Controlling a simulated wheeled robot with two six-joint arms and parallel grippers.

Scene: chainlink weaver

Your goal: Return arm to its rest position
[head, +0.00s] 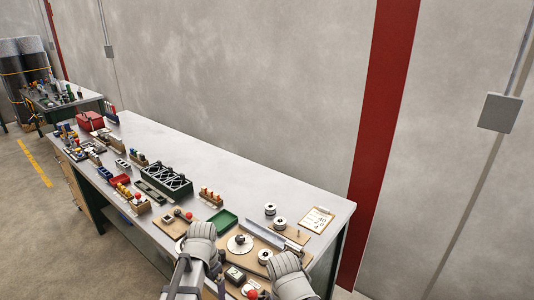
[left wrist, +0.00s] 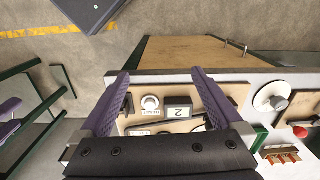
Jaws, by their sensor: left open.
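My left gripper (left wrist: 161,76) is open in the left wrist view, its two purple fingers apart with nothing held between them. Between and beyond the fingers lies a wooden board with a round white knob (left wrist: 150,103) and a small counter (left wrist: 178,112) showing 2. In the head view my two grey arms reach over the near end of the workbench (head: 310,195). The counter also shows in the head view (head: 235,274), between the arms.
A dark green rack (head: 166,182) stands farther along. A grey wall runs behind the bench. Open floor (head: 55,222) lies left.

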